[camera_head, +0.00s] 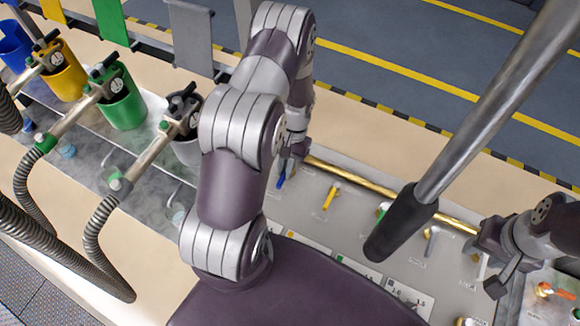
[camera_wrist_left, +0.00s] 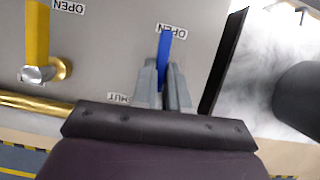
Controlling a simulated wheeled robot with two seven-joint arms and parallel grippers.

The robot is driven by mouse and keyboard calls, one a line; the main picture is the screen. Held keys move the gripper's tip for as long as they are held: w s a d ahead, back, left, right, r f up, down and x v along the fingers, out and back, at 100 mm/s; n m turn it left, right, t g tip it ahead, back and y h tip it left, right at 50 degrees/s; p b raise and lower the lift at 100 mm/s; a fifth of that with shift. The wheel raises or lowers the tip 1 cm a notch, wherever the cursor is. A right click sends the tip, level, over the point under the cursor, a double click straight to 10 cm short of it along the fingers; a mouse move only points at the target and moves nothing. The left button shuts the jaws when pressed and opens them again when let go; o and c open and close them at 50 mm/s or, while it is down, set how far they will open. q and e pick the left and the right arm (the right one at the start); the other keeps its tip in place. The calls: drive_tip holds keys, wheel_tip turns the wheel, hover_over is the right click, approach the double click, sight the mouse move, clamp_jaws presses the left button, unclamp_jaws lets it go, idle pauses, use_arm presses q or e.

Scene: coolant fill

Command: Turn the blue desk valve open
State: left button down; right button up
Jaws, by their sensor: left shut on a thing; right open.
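The blue desk valve's handle (camera_head: 281,181) shows just below my left gripper (camera_head: 290,160) in the head view. In the left wrist view the blue handle (camera_wrist_left: 165,50) stands out between the two fingers of my left gripper (camera_wrist_left: 163,80), which is shut on it. The handle's free end lies at an OPEN label (camera_wrist_left: 171,31). A partly covered SHUT label (camera_wrist_left: 119,98) is left of the fingers. The valve's pivot is hidden by the gripper. My right gripper (camera_head: 483,264) is open at the right, over the panel and away from the blue valve.
A yellow handle (camera_head: 330,197) sits beside the blue one, with a green handle (camera_head: 382,210) further right. A brass pipe (camera_head: 350,179) runs along the panel's back. A dark-gripped metal bar (camera_head: 455,135) crosses the upper right. Coloured cups and hoses stand at left.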

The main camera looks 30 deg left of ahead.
use_arm(q)
drive_tip(key=shift+w+a+r+m, duration=0.2)
drive_tip(key=shift+w+m, duration=0.05)
drive_tip(key=shift+m, duration=0.15)
drive_tip(key=c, duration=1.1)
unclamp_jaws()
drive_tip(key=shift+c, duration=0.2)
drive_tip(key=shift+s, duration=0.2)
drive_tip(key=b+v, duration=0.1)
drive_tip(key=v, duration=0.2)
drive_tip(key=b+v, duration=0.2)
drive_tip(key=v, duration=0.1)
drive_tip(key=shift+w+d, duration=0.15)
drive_tip(key=shift+w, duration=0.05)
drive_tip(key=p+v, duration=0.4)
drive_tip(key=v, duration=0.2)
drive_tip(key=shift+r, duration=0.35)
drive_tip(key=shift+s+d, duration=0.1)
drive_tip(key=shift+s, duration=0.05)
